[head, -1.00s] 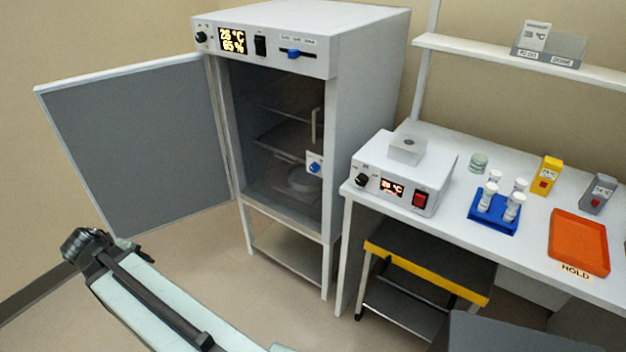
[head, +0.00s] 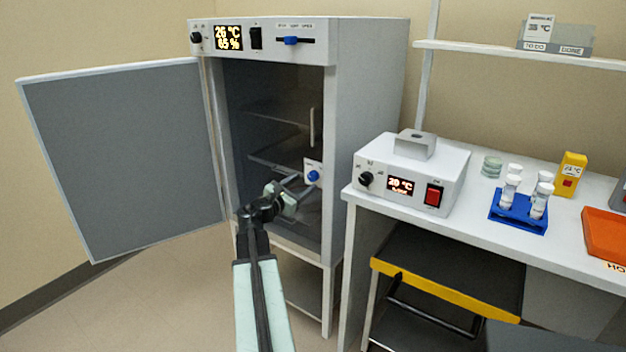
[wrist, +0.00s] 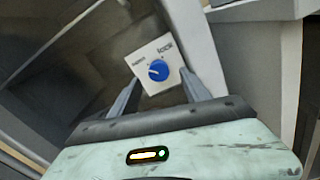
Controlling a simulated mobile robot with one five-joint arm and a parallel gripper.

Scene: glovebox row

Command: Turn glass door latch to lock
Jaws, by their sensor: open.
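The latch is a blue knob (wrist: 158,70) on a white plate (wrist: 150,52) marked "open" and "lock". The knob's pale mark points left, towards the "open" label. In the head view the knob (head: 313,176) is at the right side of the dark glass door (head: 270,90), below its upright handle. The glass door looks closed. My gripper (head: 300,184) is open in front of the plate. In the wrist view its fingers (wrist: 160,80) stand apart on both sides of the plate's lower part. I cannot tell whether they touch anything.
The cabinet's grey outer door (head: 125,155) stands swung open to the left. A bench with a white heater box (head: 410,178), a blue tube rack (head: 518,212) and an orange tray (head: 606,235) is at right. A yellow-edged step stool (head: 445,290) stands beneath it.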

